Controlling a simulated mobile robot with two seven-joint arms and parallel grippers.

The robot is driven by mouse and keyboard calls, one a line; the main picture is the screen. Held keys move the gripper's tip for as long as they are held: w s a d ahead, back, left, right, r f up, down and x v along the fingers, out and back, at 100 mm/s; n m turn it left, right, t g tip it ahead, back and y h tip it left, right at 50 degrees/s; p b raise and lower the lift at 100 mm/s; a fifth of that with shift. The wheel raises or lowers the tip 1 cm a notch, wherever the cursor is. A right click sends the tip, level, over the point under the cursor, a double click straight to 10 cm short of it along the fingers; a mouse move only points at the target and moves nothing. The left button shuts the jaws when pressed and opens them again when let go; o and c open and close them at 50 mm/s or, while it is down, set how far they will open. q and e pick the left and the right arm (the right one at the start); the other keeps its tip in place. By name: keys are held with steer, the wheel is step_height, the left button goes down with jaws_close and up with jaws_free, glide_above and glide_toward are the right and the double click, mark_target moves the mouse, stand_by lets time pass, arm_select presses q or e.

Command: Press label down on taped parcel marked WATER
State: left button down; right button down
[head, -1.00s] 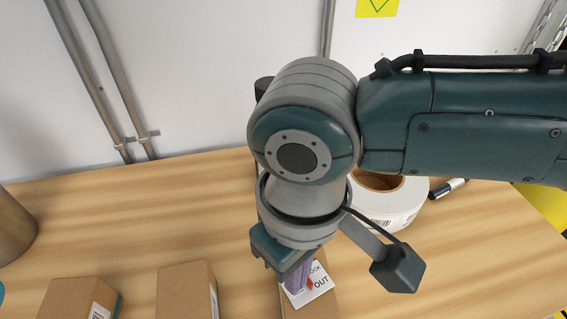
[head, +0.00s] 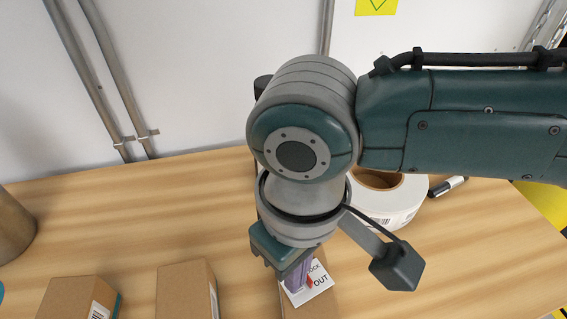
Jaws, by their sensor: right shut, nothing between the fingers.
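A cardboard parcel (head: 325,309) lies at the bottom edge of the head view, partly cut off and partly under my right gripper. A white label (head: 318,290) with dark print, the letters "OUT" and part of a second word, lies on its top. My right gripper (head: 299,285) points down with its purple fingers shut and empty, over the label's left part. The fingertips look to be at or very near the label; I cannot tell if they touch. No WATER marking or tape shows on this parcel. My left gripper is out of view.
Two other cardboard boxes (head: 70,300) (head: 186,291) stand at the front left. A large white roll (head: 395,203) and a black marker (head: 448,187) lie behind at right. The wooden table (head: 130,215) is clear at back left.

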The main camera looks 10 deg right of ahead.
steer(key=shift+f+b, duration=0.55)
steer(key=shift+f, duration=0.3)
stand_by(0.6)
stand_by(0.4)
steer(key=shift+r, duration=0.1)
step_height(320, 180, up, 7)
steer(key=p, duration=0.8)
stand_by(0.3)
